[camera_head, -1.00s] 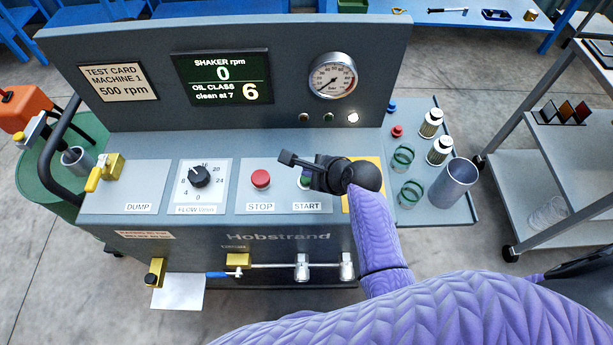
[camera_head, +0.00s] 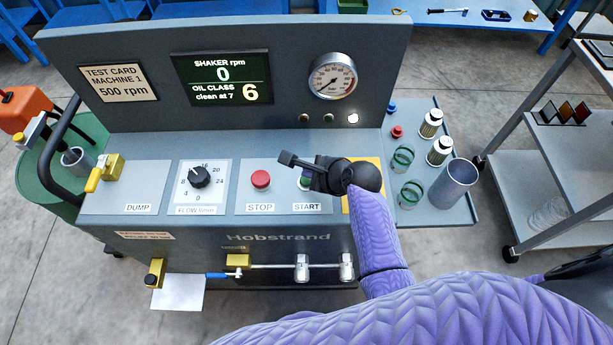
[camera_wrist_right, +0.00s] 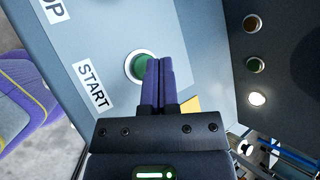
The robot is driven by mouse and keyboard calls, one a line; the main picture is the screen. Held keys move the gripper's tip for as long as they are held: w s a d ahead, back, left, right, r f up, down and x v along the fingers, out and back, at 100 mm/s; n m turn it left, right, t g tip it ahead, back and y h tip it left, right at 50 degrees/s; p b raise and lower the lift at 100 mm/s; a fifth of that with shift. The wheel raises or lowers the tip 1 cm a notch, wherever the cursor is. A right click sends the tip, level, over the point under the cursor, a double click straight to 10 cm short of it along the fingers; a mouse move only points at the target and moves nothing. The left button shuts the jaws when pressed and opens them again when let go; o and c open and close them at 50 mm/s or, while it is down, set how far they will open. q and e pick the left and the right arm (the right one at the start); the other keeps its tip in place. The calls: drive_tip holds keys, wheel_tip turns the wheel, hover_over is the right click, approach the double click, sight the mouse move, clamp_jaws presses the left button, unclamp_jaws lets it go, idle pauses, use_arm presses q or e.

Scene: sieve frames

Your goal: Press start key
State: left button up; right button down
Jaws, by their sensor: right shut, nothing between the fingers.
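The green start key (camera_wrist_right: 138,66) sits in a pale ring beside the START label (camera_wrist_right: 92,85) in the right wrist view. My right gripper, also in the wrist view (camera_wrist_right: 158,62), is shut and empty. Its fingertips overlap the right edge of the key in that view; I cannot tell whether they touch it. The display (camera_head: 222,78) reads shaker 0 rpm and oil class 6. My left gripper is not in view.
The red STOP button (camera_head: 260,179) is left of the start key, and the flow dial (camera_head: 199,177) is further left. A pressure gauge (camera_head: 333,76) and three small lamps are on the upright panel, the rightmost lamp (camera_head: 353,118) lit white. A side shelf (camera_head: 425,208) holds jars and filters.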

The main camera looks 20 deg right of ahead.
idle(0.6)
drive_tip(key=shift+f, duration=0.2)
drive_tip(key=shift+f, duration=0.25)
